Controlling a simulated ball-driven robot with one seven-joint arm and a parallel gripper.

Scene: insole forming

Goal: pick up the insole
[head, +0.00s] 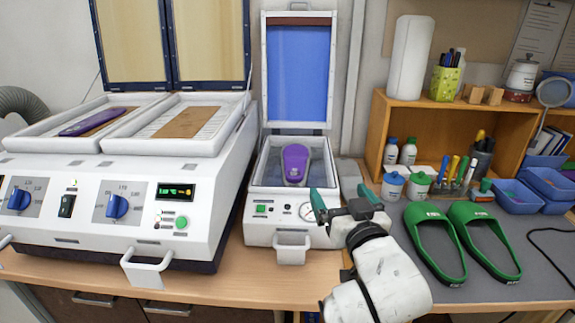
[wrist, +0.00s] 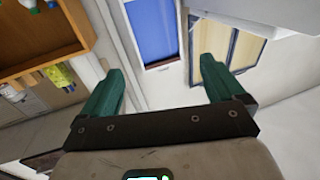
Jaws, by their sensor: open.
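A purple insole (head: 97,122) lies on a brown sheet in the left tray of the large white heating machine. Another purple insole-shaped piece (head: 296,164) sits upright or tilted in the small white press with its lid raised; I cannot tell whether it is loose or on a form. My gripper (head: 343,199) is in front of the small press, at its right front corner, apart from both purple pieces. Its teal fingers are spread with nothing between them, as the wrist view (wrist: 163,72) also shows. Neither purple piece shows in the wrist view.
The raised blue lid (head: 297,75) stands behind the small press, with a front handle (head: 291,248) below. The large machine (head: 100,215) fills the left. Green sandal-like frames (head: 435,243) lie on the grey mat at right. Bottles, tools and blue bins stand behind them.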

